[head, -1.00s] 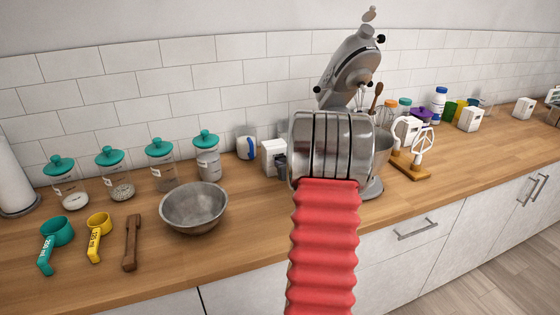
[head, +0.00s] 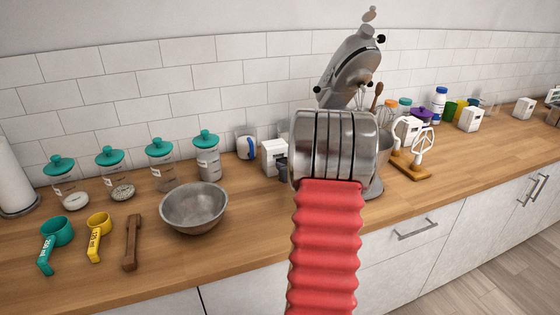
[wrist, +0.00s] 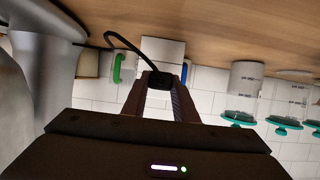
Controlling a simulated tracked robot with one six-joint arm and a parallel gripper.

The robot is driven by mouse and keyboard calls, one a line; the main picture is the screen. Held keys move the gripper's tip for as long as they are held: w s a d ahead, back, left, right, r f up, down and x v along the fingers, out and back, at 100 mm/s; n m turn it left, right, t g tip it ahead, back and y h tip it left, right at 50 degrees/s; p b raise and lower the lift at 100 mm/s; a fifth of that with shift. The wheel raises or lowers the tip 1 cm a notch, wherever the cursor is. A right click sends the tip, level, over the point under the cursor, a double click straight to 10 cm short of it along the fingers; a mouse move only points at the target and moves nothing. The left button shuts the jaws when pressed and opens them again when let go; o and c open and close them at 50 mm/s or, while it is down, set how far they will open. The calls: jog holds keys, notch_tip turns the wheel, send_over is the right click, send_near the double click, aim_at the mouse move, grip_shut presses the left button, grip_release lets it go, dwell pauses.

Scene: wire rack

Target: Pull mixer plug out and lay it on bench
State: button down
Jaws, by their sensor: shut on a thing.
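The grey mixer (head: 350,75) stands on the bench (head: 110,278) behind my arm, its head tilted up. In the wrist view my gripper (wrist: 160,93) is shut on the black mixer plug (wrist: 159,80). A black cable (wrist: 122,41) curves away from the plug. A white box (wrist: 162,48) lies directly beyond the plug; I cannot tell whether the plug touches it. A white box (head: 272,154) also shows in the head view, left of my wrist, with a small dark part in front of its lower right. The fingers are mostly hidden behind my wrist there.
A metal bowl (head: 194,208) stands left of my arm. Teal-lidded jars stand behind it, and measuring cups (head: 56,240) lie left. A beater stand (head: 412,160) is right of the mixer. The bench front between bowl and arm is clear.

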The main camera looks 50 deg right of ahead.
jog(key=shift+s+a, duration=0.3)
jog(key=shift+s, duration=0.25)
jog(key=shift+s+a, duration=0.2)
jog(key=shift+s, duration=0.1)
jog(key=shift+s+a, duration=0.1)
jog(key=shift+s, duration=0.05)
jog(key=shift+s+a, duration=0.35)
jog(key=shift+s, duration=0.25)
jog(key=shift+s+a, duration=0.35)
jog(key=shift+s, duration=0.25)
